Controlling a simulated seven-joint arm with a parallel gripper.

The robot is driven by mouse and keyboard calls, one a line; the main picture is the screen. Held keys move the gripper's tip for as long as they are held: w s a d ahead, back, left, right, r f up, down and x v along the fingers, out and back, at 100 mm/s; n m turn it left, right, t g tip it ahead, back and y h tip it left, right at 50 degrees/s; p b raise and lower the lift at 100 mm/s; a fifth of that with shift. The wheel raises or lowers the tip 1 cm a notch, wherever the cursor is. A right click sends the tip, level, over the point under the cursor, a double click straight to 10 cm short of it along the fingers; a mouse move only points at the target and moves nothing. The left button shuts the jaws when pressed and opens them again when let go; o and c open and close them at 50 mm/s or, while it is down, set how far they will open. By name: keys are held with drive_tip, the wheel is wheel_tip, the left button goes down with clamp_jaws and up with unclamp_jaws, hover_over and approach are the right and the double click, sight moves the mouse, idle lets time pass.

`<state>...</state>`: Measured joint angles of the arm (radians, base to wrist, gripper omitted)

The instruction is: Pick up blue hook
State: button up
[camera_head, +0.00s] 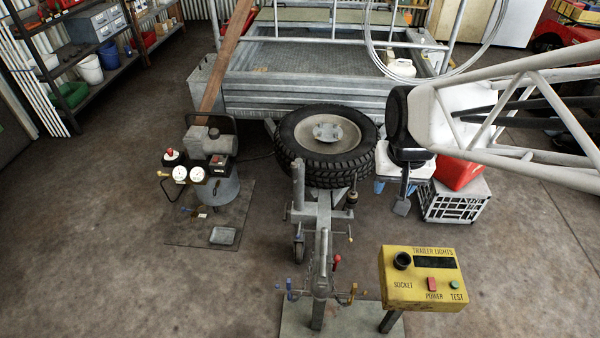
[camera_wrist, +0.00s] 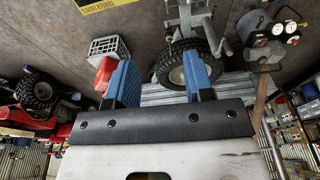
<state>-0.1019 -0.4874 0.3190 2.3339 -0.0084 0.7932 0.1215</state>
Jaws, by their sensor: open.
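The blue hook (camera_head: 290,291) is small and hangs on the left side of the trailer coupling (camera_head: 321,260), low in the head view. I cannot make it out in the wrist view. My gripper (camera_head: 402,208) is to the right of the coupling and farther back, by the crate, pointing down. It is apart from the hook. In the wrist view my gripper (camera_wrist: 160,58) has its two blue fingers spread wide with nothing between them.
A yellow trailer-lights box (camera_head: 428,278) stands right of the coupling, with a yellow hook (camera_head: 347,297) and a red-handled part (camera_head: 337,262) nearby. A spare wheel (camera_head: 326,145) lies behind. A compressor (camera_head: 210,165) stands left. A crate (camera_head: 455,200) carries a red container (camera_head: 458,171).

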drive_tip(key=w+a+f, duration=0.8)
drive_tip(key=w+f, duration=0.2)
drive_tip(key=f, duration=0.3)
drive_tip(key=g, duration=0.2)
hover_over(288, 280)
wheel_tip(288, 280, down, 42)
drive_tip(key=shift+f, duration=0.2)
drive_tip(key=shift+s+f, duration=0.1)
drive_tip(key=shift+f, duration=0.05)
drive_tip(key=shift+f, duration=1.25)
drive_tip(key=shift+f, duration=0.15)
